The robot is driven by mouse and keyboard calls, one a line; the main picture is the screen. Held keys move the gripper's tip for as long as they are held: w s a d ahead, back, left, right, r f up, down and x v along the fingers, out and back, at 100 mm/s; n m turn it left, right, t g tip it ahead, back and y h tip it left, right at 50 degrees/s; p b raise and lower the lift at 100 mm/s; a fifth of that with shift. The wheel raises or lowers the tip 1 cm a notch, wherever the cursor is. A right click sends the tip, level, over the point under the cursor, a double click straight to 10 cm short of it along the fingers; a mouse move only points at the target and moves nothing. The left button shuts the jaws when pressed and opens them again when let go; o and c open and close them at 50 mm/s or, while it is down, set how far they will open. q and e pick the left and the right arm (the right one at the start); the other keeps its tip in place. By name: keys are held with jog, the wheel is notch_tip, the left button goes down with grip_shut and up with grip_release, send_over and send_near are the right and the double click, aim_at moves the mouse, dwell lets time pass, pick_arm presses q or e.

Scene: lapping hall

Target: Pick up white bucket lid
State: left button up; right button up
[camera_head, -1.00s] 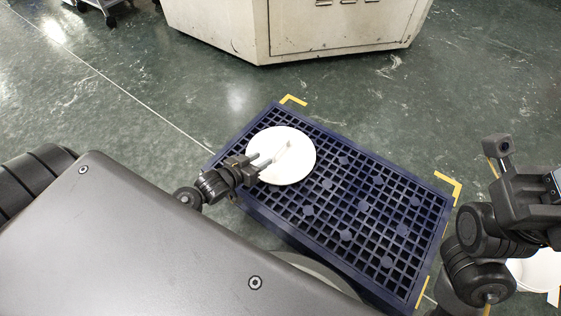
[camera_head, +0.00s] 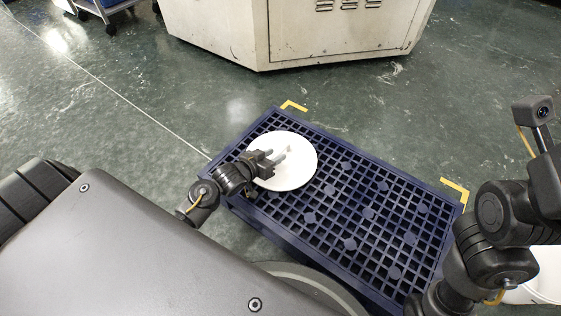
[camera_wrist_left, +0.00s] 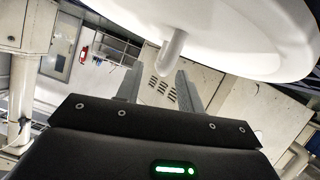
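The round white bucket lid (camera_head: 301,176) lies on the dark blue grid pallet (camera_head: 441,212), near its far left part. My left gripper (camera_head: 283,155) reaches over the lid from the left, with its fingers above the lid's middle. In the left wrist view the lid (camera_wrist_left: 275,40) fills the upper right, with a short white peg-like handle (camera_wrist_left: 174,47) standing out from it.
A white bucket (camera_head: 548,272) stands on the floor at the right, partly behind my right arm. Yellow corner marks (camera_head: 455,188) edge the pallet. A cream machine cabinet (camera_head: 335,35) stands beyond it, with clear green floor (camera_head: 420,115) between.

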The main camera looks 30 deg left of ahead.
aim_at(279, 152)
pick_arm(q)
jog(key=x, duration=0.1)
jog(key=b+x, duration=0.1)
jog(key=shift+w+f, duration=0.2)
jog(key=shift+f, duration=0.15)
jog(key=shift+w+d+b, duration=0.1)
jog(key=shift+w+b, duration=0.3)
grip_shut()
